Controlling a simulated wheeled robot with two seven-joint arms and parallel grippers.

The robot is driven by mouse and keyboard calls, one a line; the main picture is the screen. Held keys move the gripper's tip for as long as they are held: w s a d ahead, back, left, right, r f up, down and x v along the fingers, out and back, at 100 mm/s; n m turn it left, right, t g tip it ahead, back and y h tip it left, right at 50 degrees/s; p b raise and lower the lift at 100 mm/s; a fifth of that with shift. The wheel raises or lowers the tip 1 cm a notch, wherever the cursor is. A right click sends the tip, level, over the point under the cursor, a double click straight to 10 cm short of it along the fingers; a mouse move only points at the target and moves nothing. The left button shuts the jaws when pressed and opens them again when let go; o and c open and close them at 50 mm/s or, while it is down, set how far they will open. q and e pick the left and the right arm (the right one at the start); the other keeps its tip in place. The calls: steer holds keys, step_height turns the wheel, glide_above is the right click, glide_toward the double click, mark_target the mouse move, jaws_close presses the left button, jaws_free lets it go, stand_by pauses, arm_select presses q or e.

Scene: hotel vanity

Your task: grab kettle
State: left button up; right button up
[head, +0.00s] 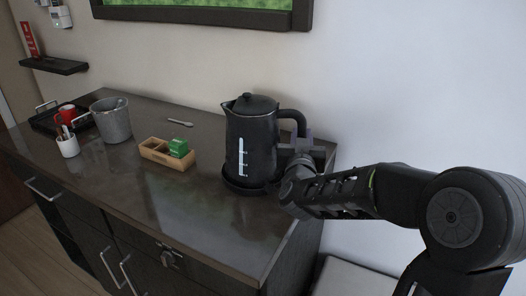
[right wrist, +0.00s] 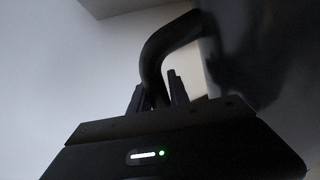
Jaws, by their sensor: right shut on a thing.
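A black kettle (head: 252,140) stands upright on its round dark base (head: 240,187) near the right end of the dark counter. Its spout points left and its handle (head: 296,116) is on the right. My right gripper (head: 299,146) is at the handle, shut on it. In the right wrist view the handle (right wrist: 160,52) curves down between the two fingers (right wrist: 160,92), and the dark kettle body (right wrist: 255,50) fills the upper right. The lower part of the handle is hidden by the gripper. My left gripper is not in view.
A wooden box (head: 166,153) with a green packet (head: 178,147) stands left of the kettle. A spoon (head: 180,123) lies behind it. A grey bucket (head: 111,120), a white cup (head: 68,146) and a black tray (head: 45,122) with a red mug (head: 66,114) are farther left. The counter's front middle is clear.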

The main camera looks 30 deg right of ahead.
jaws_close()
stand_by(0.7)
steer(key=shift+r, duration=0.15)
steer(key=shift+r, duration=0.25)
step_height(320, 180, up, 10)
steer(key=p, duration=0.2)
steer(key=shift+f, duration=0.25)
stand_by(0.8)
stand_by(0.8)
